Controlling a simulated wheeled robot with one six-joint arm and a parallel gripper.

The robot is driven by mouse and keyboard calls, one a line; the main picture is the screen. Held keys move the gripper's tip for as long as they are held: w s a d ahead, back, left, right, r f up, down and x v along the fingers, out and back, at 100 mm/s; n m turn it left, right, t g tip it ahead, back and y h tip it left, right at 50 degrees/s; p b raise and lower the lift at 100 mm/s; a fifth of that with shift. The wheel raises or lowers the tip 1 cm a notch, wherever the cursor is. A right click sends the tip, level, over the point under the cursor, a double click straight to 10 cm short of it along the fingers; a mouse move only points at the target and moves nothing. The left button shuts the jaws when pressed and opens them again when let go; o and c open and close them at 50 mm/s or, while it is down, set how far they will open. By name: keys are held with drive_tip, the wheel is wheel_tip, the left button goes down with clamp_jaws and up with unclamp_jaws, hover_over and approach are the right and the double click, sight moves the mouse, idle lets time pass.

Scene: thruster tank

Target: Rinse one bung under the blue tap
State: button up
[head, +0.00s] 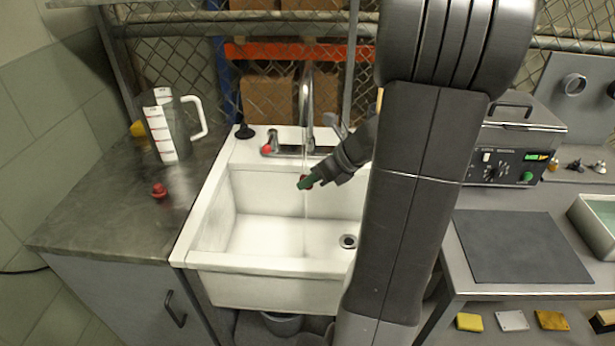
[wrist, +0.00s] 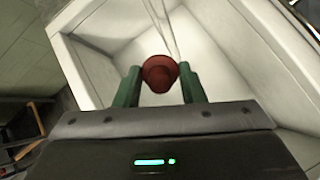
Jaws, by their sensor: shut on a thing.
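My gripper (head: 307,183) has green fingers and is over the white sink (head: 215,215), below the spout. In the wrist view my gripper (wrist: 157,88) is shut on a dark red bung (wrist: 160,74), held between the fingertips. The bung is mostly hidden in the head view. A thin stream of water (head: 305,150) falls from the chrome tap (head: 308,95); in the wrist view the stream (wrist: 165,30) meets the bung's far edge. A red knob (head: 266,150) is on the tap's left side. No blue handle shows; my arm hides part of that side. Another red bung (head: 159,190) stands on the left counter.
A measuring jug (head: 170,130) stands on the grey counter (head: 95,215). A black plunger-like piece (head: 243,131) is on the sink's back left corner. Right of my arm are a grey box with dials (head: 515,145) and a dark mat (head: 520,248). The basin is otherwise empty.

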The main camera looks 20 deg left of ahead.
drive_tip(key=s+d+r+p, duration=0.1)
drive_tip(key=s, duration=0.4)
drive_tip(key=s+d+r+p, duration=0.1)
drive_tip(key=s+d, duration=0.1)
drive_tip(key=s, duration=0.4)
drive_tip(key=shift+s+r, duration=0.2)
drive_tip(key=shift+r, duration=0.05)
drive_tip(key=shift+a, duration=0.1)
idle(0.5)
